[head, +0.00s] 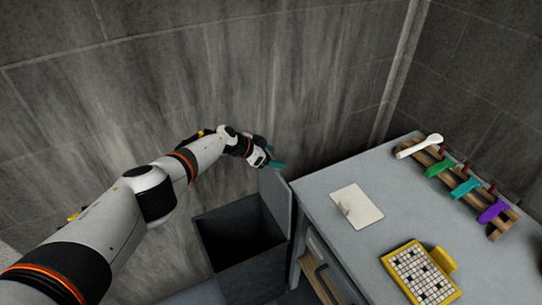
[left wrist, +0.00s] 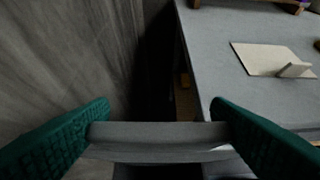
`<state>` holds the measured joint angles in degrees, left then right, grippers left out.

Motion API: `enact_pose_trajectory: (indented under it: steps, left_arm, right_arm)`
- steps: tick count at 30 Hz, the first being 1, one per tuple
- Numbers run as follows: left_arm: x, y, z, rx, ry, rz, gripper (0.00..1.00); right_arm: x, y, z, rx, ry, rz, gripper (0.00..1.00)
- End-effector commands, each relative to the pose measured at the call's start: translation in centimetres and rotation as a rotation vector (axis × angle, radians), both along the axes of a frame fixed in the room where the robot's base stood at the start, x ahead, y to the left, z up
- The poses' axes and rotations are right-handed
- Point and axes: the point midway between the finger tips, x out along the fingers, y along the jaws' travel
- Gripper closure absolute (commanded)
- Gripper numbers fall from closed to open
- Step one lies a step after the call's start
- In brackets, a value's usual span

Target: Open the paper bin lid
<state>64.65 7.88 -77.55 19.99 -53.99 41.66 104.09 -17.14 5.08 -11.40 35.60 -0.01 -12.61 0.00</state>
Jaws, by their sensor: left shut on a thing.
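The dark grey paper bin (head: 240,278) stands on the floor between the wall and the table. Its mouth is open and the inside is dark. Its grey lid (head: 275,198) stands raised, roughly upright, at the bin's right side near the table. My left gripper (head: 274,163) is at the lid's top edge. In the left wrist view, the green fingers of my left gripper (left wrist: 160,112) sit at both ends of a grey bar-like part of the lid (left wrist: 160,134), shut on it. My right gripper is not in view.
The grey table (head: 330,235) stands close to the lid's right. It carries a pale plate with a small upright piece (head: 357,205), a yellow tray of white and dark tiles (head: 420,275), and a wooden rack of coloured-handled tools (head: 503,226). The wall (head: 220,80) is behind.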

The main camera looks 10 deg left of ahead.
Motion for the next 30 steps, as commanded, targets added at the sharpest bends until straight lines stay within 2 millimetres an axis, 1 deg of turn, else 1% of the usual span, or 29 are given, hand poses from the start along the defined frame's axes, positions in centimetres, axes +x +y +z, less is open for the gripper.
enact_pose_trajectory:
  steps: [1, 4, 5, 9, 14, 17, 22, 27, 30]
  left_arm:
    - [-0.1, 0.0, -0.1, 0.002, 0.003, -0.004, 0.22]
    - [-0.1, 0.0, -0.1, 0.002, 0.002, -0.004, 0.06]
    - [-0.1, 0.0, -0.1, 0.001, 0.001, -0.004, 0.05]
    - [0.0, 0.0, 0.0, 0.001, 0.000, -0.001, 0.05]
    - [-0.1, 0.2, 0.2, 0.001, 0.000, -0.001, 0.05]
    - [-0.3, 0.7, 0.9, 0.002, -0.001, 0.000, 0.05]
    - [-1.4, 2.2, 2.8, 0.002, 0.000, -0.001, 0.05]
    - [-2.9, 4.3, 4.7, 0.003, 0.000, -0.003, 0.05]
    - [-3.6, 5.5, 5.6, 0.004, -0.002, -0.002, 0.05]
  right_arm:
    - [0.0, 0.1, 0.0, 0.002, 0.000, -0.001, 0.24]
    - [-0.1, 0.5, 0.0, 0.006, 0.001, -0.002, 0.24]
    - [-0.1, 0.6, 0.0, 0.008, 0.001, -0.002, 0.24]
    - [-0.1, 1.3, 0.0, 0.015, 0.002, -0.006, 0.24]
    - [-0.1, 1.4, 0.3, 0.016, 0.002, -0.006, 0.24]
    - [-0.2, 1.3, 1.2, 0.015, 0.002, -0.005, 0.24]
    - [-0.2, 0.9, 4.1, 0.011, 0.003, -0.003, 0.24]
    - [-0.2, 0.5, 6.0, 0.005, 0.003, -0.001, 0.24]
    - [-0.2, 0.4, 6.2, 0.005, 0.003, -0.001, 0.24]
